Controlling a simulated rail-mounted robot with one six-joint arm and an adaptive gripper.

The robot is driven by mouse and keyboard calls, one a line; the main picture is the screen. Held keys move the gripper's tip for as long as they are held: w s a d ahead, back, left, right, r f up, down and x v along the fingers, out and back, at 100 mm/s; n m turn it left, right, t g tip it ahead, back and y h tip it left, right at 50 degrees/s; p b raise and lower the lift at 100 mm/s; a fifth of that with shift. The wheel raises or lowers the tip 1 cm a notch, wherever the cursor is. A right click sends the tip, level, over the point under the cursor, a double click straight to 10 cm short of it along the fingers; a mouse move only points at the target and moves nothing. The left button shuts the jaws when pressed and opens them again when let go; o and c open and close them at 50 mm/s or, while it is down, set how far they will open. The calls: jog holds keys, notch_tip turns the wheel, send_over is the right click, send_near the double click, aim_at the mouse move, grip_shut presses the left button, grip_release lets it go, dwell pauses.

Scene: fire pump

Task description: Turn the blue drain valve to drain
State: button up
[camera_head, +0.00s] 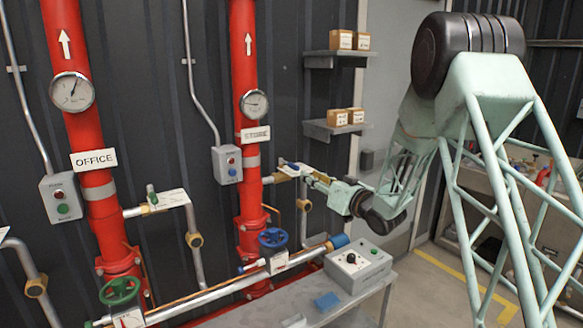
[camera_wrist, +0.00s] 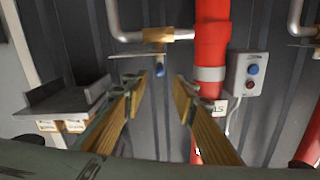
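The blue drain valve is on the right red pipe, the one labelled STORE. Its small blue lever (camera_head: 290,164) shows in the head view beside a brass fitting (camera_head: 284,174), partly crowded by my gripper. In the wrist view, which looks upside down, the blue lever (camera_wrist: 159,70) sticks out from the brass body (camera_wrist: 156,36) of the valve. My gripper (camera_wrist: 160,85) is open, with its two wood-coloured fingers apart. The lever appears between the fingertips, slightly beyond them; contact cannot be told. My gripper (camera_head: 314,177) also shows in the head view, just right of the valve.
The STORE pipe (camera_head: 243,110) and a grey button box (camera_head: 227,165) stand left of my gripper. Shelves with small boxes (camera_head: 337,117) are above it. The OFFICE pipe (camera_head: 80,140) is farther left.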

aim_at(292, 166)
jog(key=shift+w+a, duration=0.1)
jog(key=shift+b+x, duration=0.6)
jog(key=shift+x, duration=6.15)
grip_shut()
